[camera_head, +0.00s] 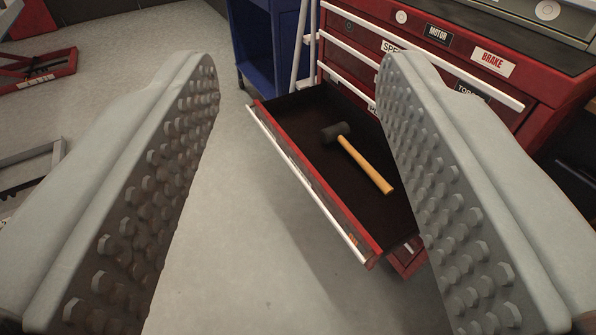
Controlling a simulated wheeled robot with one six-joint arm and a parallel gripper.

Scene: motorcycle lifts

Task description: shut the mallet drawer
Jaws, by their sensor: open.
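The mallet drawer (318,199) is pulled out of a red tool cabinet (536,98). It has a red front with a pale handle bar along its top edge and a dark inside. A mallet (362,163) with a black head and a wooden handle lies in it. My gripper (298,85) is open and empty, with its two studded fingers at the left and right of the view. The drawer shows between the fingers, beyond them. The right finger hides the drawer's right side and part of the cabinet front.
A blue cart (262,45) stands behind the drawer, left of the cabinet. Red lift parts (38,72) and a grey metal frame (30,165) are on the floor at the left. The grey floor (240,240) in front of the drawer is clear.

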